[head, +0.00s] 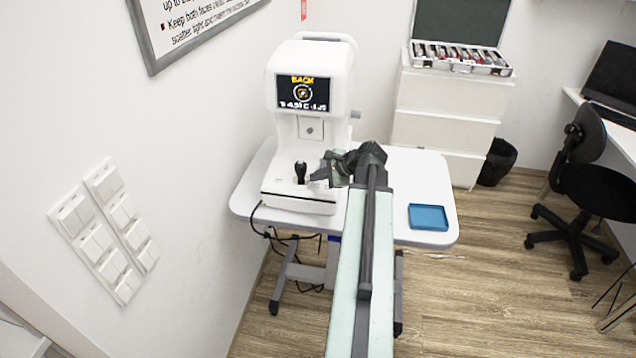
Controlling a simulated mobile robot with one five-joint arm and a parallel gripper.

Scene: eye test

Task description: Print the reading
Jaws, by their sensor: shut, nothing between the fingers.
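The white eye-test machine (312,62) stands on a small white table (425,178). Its screen (303,92) is lit, with yellow text that looks like "BACK" at the top, a ring in the middle and white marks below. A black joystick (300,172) stands upright on the machine's base (290,198). My gripper (318,180) is shut and empty, over or beside the base's right part, just right of the joystick. I cannot tell whether it touches the base. It hides part of the base there. I cannot make out a print button or a printed slip.
A blue tray (429,229) lies empty on the table's right side. White drawers (440,95) with an open lens case (461,63) stand behind, beside a black bin (497,162). A black chair (590,190) is at right. Wall switches (100,240) are at left.

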